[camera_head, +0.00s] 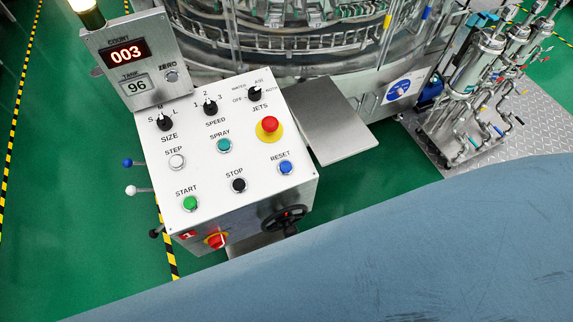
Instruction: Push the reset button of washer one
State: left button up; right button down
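The washer's white control panel (222,180) is left of centre in the head view. Its reset button (285,168) is round and blue, near the panel's right edge under the label RESET. Beside it are a black stop button (239,185) and a green start button (190,203). A red emergency button on a yellow base (269,126) sits above the reset button. A teal spray button (224,145) and a white step button (177,161) are further left. Nothing covers the reset button. Neither of my grippers shows in this view.
A display box (140,62) reading 003 and 96 rises behind the panel. A metal shelf (330,120) sticks out on the right. A black handwheel (285,218) is on the front. A large blue-grey surface (380,250) fills the lower right; I cannot tell what it is.

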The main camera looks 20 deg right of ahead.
aim_at(285, 167)
jog(key=z, duration=1.65)
jog(key=k, duration=0.7)
jog(key=u, duration=1)
jog(key=i, duration=0.55)
jog(key=u, duration=0.05)
